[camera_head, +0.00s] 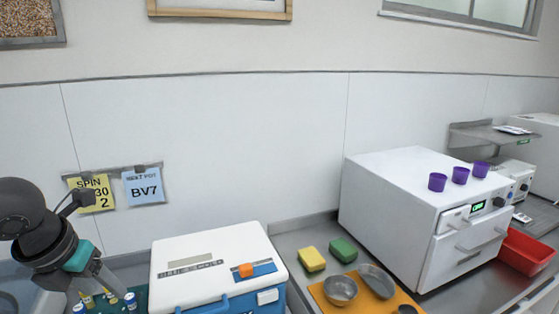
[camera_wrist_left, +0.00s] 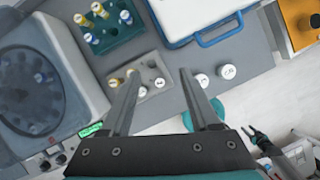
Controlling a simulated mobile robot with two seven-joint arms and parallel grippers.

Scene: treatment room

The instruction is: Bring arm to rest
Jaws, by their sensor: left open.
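My left arm comes in at the lower left of the head view. Its gripper (camera_head: 108,285) points down over the bench, left of the white cooler box. In the left wrist view the gripper (camera_wrist_left: 159,73) is open, with nothing between its fingers. A grey rack (camera_wrist_left: 154,72) with several capped vials lies below the fingers, and two white-capped vials (camera_wrist_left: 214,75) stand near the right finger. A dark shape with teal at the lower right of the wrist view (camera_wrist_left: 262,140) looks like my right gripper; its jaws are too small to read.
Farther right are sponges (camera_head: 312,259), metal bowls (camera_head: 340,289), a white oven with purple cups (camera_head: 400,210) and a red bin (camera_head: 525,252).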

